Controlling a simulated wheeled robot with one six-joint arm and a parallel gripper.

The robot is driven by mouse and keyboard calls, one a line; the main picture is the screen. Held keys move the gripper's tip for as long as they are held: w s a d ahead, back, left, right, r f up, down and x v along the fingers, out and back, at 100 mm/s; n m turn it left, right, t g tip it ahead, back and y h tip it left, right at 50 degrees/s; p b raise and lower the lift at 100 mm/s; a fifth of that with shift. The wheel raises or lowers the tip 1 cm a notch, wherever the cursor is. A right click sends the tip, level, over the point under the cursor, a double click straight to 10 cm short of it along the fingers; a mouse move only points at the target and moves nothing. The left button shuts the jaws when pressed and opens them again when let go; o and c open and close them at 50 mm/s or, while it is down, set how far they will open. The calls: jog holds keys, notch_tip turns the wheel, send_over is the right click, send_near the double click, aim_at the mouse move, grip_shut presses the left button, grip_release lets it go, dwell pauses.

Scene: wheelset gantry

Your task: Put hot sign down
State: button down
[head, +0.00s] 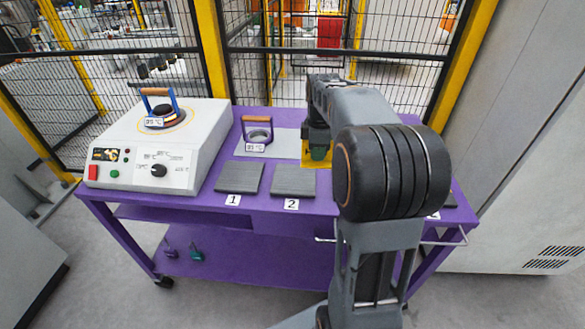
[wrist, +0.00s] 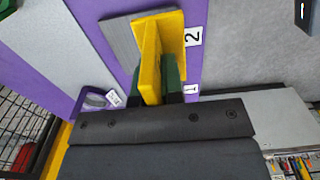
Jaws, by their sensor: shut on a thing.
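The yellow hot sign (head: 307,159) is at the back of the purple table, behind the pad marked 2. In the wrist view the sign (wrist: 168,38) is an L-shaped yellow piece with an upright plate and a flat foot. My gripper (head: 318,152) is shut on its upright plate. In the wrist view the green fingers of my gripper (wrist: 153,80) press on both sides of the plate. The foot overlaps the grey pad in the picture; I cannot tell whether it touches the surface. Any print on the sign is hidden.
Grey pads 1 (head: 239,177) and 2 (head: 293,180) lie bare on the purple table (head: 260,208). A purple-handled piece (head: 257,135) stands on a light plate. At left, a heater box (head: 150,150) bears a blue-handled piece (head: 160,112). A mesh fence (head: 270,75) stands behind.

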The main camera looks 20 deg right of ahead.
jog(key=w+a+f, duration=0.1)
jog(key=w+f, duration=0.1)
jog(key=w+a+f, duration=0.1)
jog(key=w+f, duration=0.1)
jog(key=w+a+f, duration=0.1)
jog(key=w+f, duration=0.2)
jog(key=shift+a, duration=0.15)
jog(key=shift+w+f+b, duration=0.15)
jog(key=shift+f+b, duration=0.25)
jog(key=shift+f, duration=1.35)
jog(key=shift+f, duration=0.15)
jog(key=c, duration=1.2)
grip_release()
jog(key=shift+c, duration=0.2)
